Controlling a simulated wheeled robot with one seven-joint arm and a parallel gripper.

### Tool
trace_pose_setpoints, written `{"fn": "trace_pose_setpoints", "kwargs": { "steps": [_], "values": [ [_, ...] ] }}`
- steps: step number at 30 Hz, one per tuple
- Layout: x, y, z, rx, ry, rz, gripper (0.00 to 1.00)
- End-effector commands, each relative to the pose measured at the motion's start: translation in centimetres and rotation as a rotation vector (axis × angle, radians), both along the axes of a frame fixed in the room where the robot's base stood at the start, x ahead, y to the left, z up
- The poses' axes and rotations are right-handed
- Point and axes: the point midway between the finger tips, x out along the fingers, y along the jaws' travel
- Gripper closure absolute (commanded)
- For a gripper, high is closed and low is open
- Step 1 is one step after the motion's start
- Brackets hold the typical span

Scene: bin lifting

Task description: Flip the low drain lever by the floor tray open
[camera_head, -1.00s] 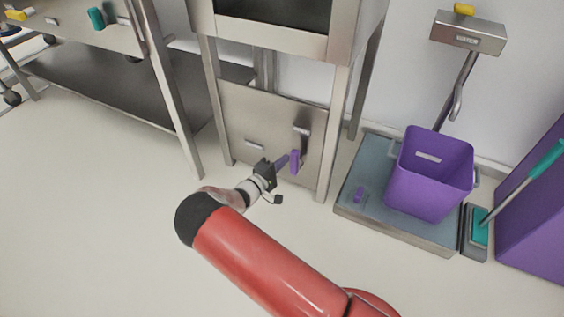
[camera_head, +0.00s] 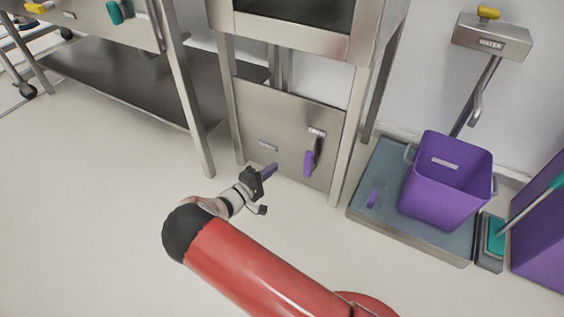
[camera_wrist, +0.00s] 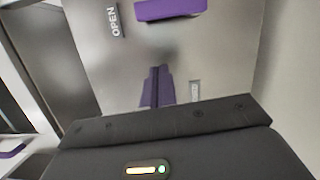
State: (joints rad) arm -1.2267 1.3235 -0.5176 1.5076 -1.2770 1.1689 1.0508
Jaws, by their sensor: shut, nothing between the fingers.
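The drain lever has a purple handle (camera_head: 309,163) hanging down from a metal mount on the low steel panel (camera_head: 290,120). In the wrist view the closed fingertips (camera_wrist: 157,75) point at the bare panel below the handle. An OPEN label (camera_wrist: 113,20) is on the panel, left of the handle there; a second small label (camera_wrist: 195,92) is too blurred to read.
A blue-grey floor tray (camera_head: 400,232) carries a purple bin (camera_head: 440,205) and a small purple piece (camera_head: 372,200) at right. Steel legs (camera_head: 347,140) flank the panel. A steel shelf (camera_head: 120,90) stands left. The floor before the panel is open.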

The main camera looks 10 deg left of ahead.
Motion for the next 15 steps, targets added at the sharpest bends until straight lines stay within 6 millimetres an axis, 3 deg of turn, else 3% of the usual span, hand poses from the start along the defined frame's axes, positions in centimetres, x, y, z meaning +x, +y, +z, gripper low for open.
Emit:
{"fn": "trace_pose_setpoints", "kwargs": {
  "steps": [6,15],
  "values": [
    [-2.2,1.5,0.0,0.0,0.0,0.0,1.0],
    [-2.5,1.7,0.0,0.0,0.0,-0.001,1.0]
  ]
}}
